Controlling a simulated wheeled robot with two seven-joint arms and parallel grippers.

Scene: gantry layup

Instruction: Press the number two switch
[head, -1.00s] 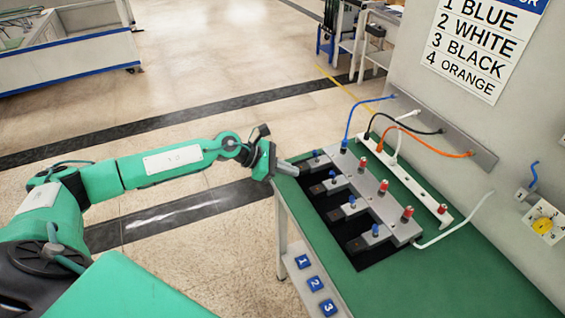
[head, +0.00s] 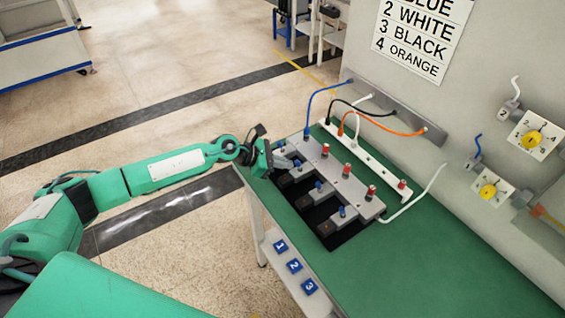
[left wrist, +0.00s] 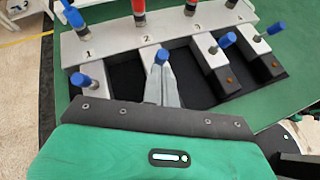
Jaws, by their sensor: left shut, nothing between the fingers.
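The switch panel (head: 335,172) is a grey plate on black, with several blue-capped levers. The left wrist view shows numbers 1 to 4 on the panel (left wrist: 113,45). The number two switch's blue cap (left wrist: 162,56) stands just beyond my left gripper's fingertips (left wrist: 163,68); the fingers hide its lower part. I cannot tell whether they touch. In the head view my left gripper (head: 283,163) is at the panel's left side, close to the second blue cap (head: 297,163). Its fingers are shut and empty. My right gripper is not in view.
The number one lever (left wrist: 83,80) and number three lever (left wrist: 226,40) flank the fingers. Red posts (head: 347,170) and looping cables (head: 385,129) stand behind the levers. A wall rises behind the green bench (head: 440,245), with yellow dials (head: 487,191) on it.

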